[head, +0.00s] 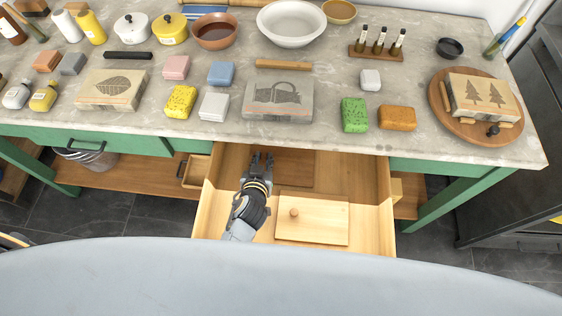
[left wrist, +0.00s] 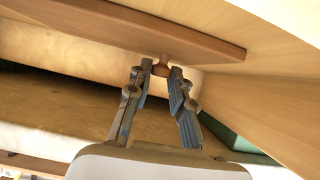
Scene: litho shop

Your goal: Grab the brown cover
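The brown cover (head: 298,170) is a flat dark-wood board lying in the open drawer, near its back. In the left wrist view the brown cover (left wrist: 120,25) shows edge-on at the top, with its small knob (left wrist: 162,67). My left gripper (head: 262,161) reaches down into the drawer at the left side of the brown cover. In the left wrist view its two fingers (left wrist: 160,78) are apart, one on each side of the knob; firm contact is not clear. The cover looks flat on the drawer floor. My right gripper is not in view.
A lighter wooden cover (head: 325,230) with a round knob lies in the drawer's front part. The green-edged table (head: 330,150) overhangs the drawer's back, with printing blocks, sponges and bowls on top.

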